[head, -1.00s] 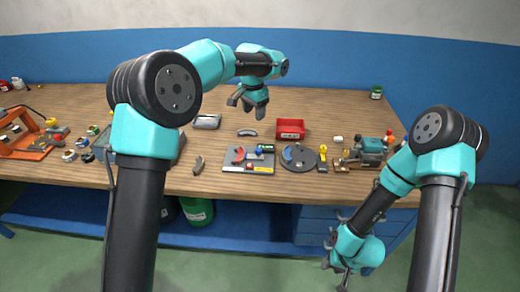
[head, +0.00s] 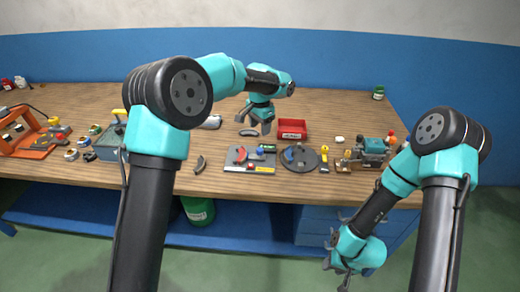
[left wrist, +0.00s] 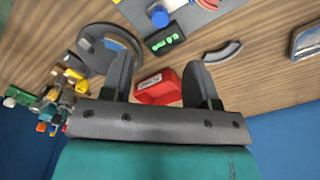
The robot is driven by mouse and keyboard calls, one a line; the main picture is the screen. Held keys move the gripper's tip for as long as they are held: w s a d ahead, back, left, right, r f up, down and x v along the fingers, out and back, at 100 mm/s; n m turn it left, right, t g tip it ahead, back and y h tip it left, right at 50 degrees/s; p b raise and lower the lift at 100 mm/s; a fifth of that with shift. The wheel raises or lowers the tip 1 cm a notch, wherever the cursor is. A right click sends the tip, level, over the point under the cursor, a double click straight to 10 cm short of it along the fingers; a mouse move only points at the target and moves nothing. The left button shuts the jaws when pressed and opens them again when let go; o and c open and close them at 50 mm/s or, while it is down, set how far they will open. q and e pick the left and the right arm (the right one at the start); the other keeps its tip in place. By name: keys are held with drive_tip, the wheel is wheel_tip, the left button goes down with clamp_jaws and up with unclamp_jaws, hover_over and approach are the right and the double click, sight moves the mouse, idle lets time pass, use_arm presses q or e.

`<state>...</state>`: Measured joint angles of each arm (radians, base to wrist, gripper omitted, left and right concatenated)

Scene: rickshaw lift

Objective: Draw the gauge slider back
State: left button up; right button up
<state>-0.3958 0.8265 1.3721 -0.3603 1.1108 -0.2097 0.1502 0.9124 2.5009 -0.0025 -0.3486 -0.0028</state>
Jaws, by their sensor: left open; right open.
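A grey plate (head: 250,168) lies on the bench below my left gripper in the head view. It carries a red curved piece (head: 240,154), a blue knob (head: 261,151) and a yellow strip. I cannot tell which part is the gauge slider. In the left wrist view the plate (left wrist: 208,18) is cut off at the top edge, with the blue knob (left wrist: 158,16) and a dark block with green marks (left wrist: 165,40). My left gripper (head: 262,123) is open and empty above the bench, apart from the plate. My right gripper (head: 343,272) is open and empty, low beyond the bench's front edge.
A red bin (head: 292,129) stands behind a round dark disc (head: 300,165). A grey curved piece (head: 249,133) lies behind the plate. The bench's back is mostly clear.

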sight(260, 150)
use_arm(q)
wheel_tip(260, 150, down, 11)
drive_tip(key=shift+f, duration=0.15)
drive_tip(key=shift+c, duration=0.2)
clamp_jaws()
idle(0.5)
